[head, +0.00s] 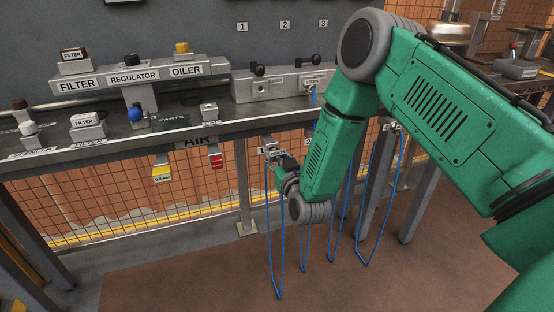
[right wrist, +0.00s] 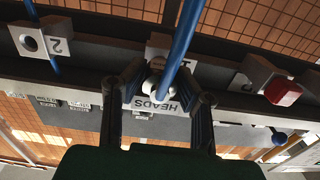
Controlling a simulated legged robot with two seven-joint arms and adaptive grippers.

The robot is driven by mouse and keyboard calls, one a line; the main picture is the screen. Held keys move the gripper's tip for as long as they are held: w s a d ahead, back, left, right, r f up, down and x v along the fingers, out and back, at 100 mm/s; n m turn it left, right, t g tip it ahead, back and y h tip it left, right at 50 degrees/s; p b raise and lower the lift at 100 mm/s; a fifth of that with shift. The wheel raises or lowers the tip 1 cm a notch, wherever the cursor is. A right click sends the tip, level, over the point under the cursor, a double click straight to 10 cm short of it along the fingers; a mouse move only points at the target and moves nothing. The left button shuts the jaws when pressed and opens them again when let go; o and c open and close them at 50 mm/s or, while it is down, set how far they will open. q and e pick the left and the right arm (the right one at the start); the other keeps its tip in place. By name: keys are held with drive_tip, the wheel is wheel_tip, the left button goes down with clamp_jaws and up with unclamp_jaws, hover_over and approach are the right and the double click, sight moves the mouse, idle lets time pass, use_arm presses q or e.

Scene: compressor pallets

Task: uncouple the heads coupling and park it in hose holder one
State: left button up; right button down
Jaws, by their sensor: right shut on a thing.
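My right gripper (head: 272,158) is at the bench's front edge, at the holder marked 1 (head: 262,151). In the right wrist view, its two dark fingers (right wrist: 162,92) are shut on the silver heads coupling (right wrist: 154,84). A white HEADS tag (right wrist: 166,106) shows between the fingers. A blue hose (right wrist: 181,40) runs from the coupling; in the head view a blue hose (head: 269,220) hangs in a long loop below the gripper. The coupling is at hose holder one (right wrist: 158,46); whether it is fully seated is hidden. My left gripper is not in view.
Hose holder two (right wrist: 40,38) shows an open hole in the right wrist view. Filter, regulator and oiler units (head: 140,76) stand on the bench. Other blue hoses (head: 373,205) hang to the right.

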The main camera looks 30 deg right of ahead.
drive_tip(key=shift+w+d, duration=0.15)
drive_tip(key=shift+w, duration=0.5)
drive_tip(key=c, duration=1.2)
unclamp_jaws()
drive_tip(key=shift+o, duration=0.2)
drive_tip(key=shift+s, duration=0.1)
drive_tip(key=v, duration=1.1)
drive_tip(key=shift+s, duration=0.35)
